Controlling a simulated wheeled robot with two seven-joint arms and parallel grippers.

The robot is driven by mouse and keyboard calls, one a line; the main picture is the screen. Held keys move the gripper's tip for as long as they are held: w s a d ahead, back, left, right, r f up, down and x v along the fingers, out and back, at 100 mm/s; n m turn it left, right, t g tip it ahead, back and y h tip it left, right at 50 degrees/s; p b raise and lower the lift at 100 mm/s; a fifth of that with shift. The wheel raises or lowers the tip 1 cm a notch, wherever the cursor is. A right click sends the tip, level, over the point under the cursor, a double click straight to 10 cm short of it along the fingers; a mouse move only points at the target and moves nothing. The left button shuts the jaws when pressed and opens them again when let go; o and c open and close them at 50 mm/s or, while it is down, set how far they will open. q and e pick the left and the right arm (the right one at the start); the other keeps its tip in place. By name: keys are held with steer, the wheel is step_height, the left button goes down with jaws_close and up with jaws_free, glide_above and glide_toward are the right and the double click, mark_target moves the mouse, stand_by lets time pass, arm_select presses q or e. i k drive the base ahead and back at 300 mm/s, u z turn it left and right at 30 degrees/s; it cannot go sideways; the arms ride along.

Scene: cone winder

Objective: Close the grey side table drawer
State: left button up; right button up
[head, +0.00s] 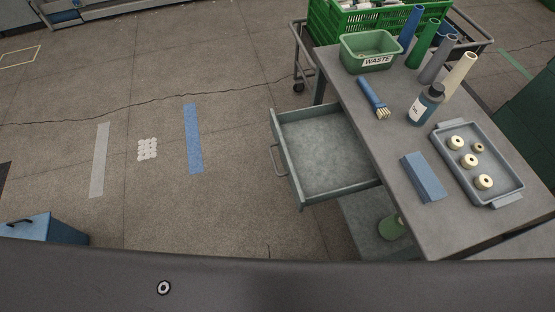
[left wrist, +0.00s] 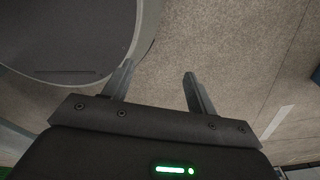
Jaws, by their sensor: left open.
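The grey side table (head: 410,222) stands at the right in the head view. Its grey drawer (head: 296,114) is pulled well out to the left and looks empty. The drawer's bar handle (head: 278,160) is on its left-facing front. My left gripper (left wrist: 157,75) shows only in the left wrist view, with its two fingers apart and nothing between them. It is over bare floor, and no drawer shows in that view. My right gripper is in neither view.
A green crate (head: 334,18) stands behind.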

mark_target(324, 158)
steer(key=u, duration=0.05)
steer(key=k, duration=0.5)
steer(key=u, duration=1)
steer(key=i, duration=0.95)
steer(key=z, duration=2.15)
